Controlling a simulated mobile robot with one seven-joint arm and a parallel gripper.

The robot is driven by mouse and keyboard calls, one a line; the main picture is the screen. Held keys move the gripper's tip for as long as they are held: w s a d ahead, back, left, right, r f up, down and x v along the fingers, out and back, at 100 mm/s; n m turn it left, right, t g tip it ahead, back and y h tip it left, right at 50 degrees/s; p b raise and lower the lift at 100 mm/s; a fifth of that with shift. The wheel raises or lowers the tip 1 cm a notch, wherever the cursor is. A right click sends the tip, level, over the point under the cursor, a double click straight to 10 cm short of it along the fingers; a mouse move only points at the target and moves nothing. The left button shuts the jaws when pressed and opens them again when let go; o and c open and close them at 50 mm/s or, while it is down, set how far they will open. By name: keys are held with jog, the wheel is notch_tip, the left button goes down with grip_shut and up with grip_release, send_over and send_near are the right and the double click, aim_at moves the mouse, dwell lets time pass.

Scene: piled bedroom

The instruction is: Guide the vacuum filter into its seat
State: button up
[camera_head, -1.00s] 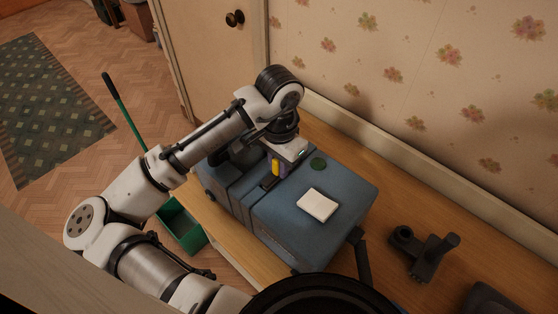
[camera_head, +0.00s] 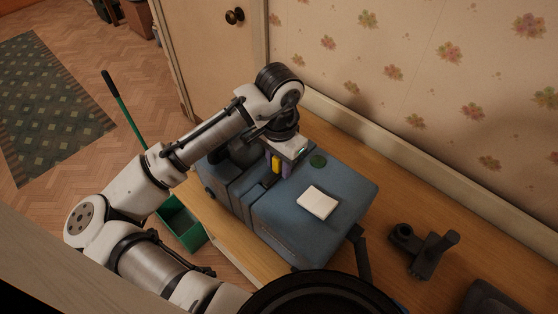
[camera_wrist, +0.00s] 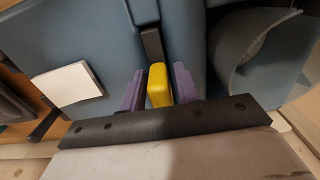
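The vacuum (camera_head: 320,235) is a large blue-grey body lying on the wooden surface, also in the wrist view (camera_wrist: 75,40). My gripper (camera_wrist: 158,85) is over its top with two purple fingers, one on each side of a yellow block (camera_wrist: 158,85), apparently the filter. In the head view the yellow block (camera_head: 276,163) shows under the gripper. A narrow dark strip or slot (camera_wrist: 153,45) lies just beyond the block in the wrist view. The block's lower end is hidden, so I cannot tell whether it is seated.
A dark fitting (camera_head: 425,250) stands to the right. A patterned wall is behind.

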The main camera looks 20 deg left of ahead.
jog(key=shift+r, duration=0.15)
jog(key=shift+r, duration=1.5)
jog(key=shift+r, duration=0.15)
jog(key=shift+o, duration=0.2)
jog(key=o, duration=0.5)
jog(key=c, duration=0.5)
jog(key=shift+c, duration=0.2)
